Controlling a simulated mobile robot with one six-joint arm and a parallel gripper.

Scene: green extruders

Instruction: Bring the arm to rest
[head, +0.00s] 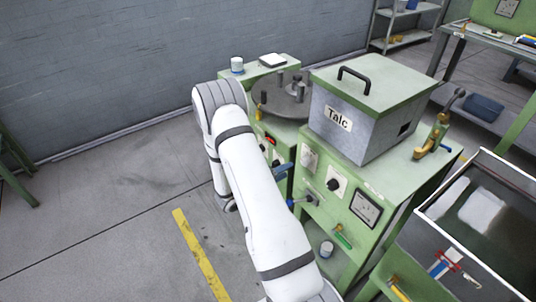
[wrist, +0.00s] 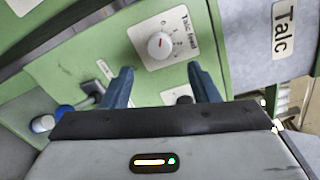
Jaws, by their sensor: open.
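My white arm reaches forward and bends down in front of the green machine (head: 382,192). My gripper (head: 291,186) is at the machine's front, partly hidden behind my arm, with its blue fingers showing. In the wrist view, my gripper (wrist: 160,70) is open, its two fingers apart with nothing held between them. A white dial labelled "Talc feed" (wrist: 159,45) is on the green panel just beyond the gap. I cannot tell whether the fingers touch the panel.
A grey box marked "Talc" (head: 362,112) stands on the machine. A brass fitting (head: 434,135) is to its right. A trough (head: 480,235) is at the lower right. Open floor (head: 110,220) lies to the left, with a yellow line (head: 200,255).

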